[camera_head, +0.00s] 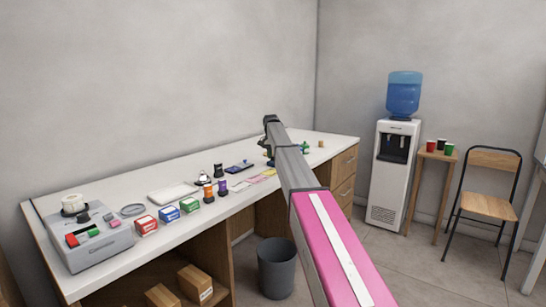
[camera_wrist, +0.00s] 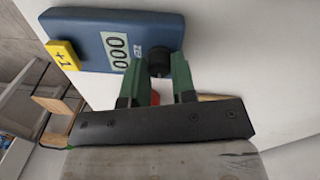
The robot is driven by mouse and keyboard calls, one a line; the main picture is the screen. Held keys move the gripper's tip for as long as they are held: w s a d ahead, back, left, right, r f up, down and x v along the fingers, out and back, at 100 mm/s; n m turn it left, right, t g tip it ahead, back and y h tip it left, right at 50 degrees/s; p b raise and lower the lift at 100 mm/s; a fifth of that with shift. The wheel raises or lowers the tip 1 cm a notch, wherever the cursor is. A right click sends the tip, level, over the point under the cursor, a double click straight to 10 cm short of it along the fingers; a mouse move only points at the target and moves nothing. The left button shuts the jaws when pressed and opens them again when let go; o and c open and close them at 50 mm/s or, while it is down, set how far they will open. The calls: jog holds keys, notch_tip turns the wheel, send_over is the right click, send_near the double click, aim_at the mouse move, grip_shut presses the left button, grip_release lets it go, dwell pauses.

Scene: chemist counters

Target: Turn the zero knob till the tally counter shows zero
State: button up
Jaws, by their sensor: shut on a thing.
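The tally counter (camera_wrist: 100,38) is a blue box lying on the white counter in the wrist view. Its pale display (camera_wrist: 119,52) reads 000, seen sideways. A yellow "+1" button (camera_wrist: 63,55) sticks out on its left side. The dark round zero knob (camera_wrist: 158,64) is at its lower right edge. My gripper (camera_wrist: 158,66) has its green fingers on either side of the knob and is shut on it. A small red piece (camera_wrist: 155,97) shows between the fingers, partly hidden. In the head view my arm hides much of that end of the counter.
A grey bin (camera_head: 277,270) stands on the floor in front. A water cooler (camera_head: 392,180) is at the right.

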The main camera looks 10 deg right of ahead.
jog(key=o, duration=0.9)
jog(key=shift+r, duration=0.1)
jog(key=r, duration=1)
jog(key=shift+w+a+r, duration=0.2)
jog(key=shift+a+r, duration=0.1)
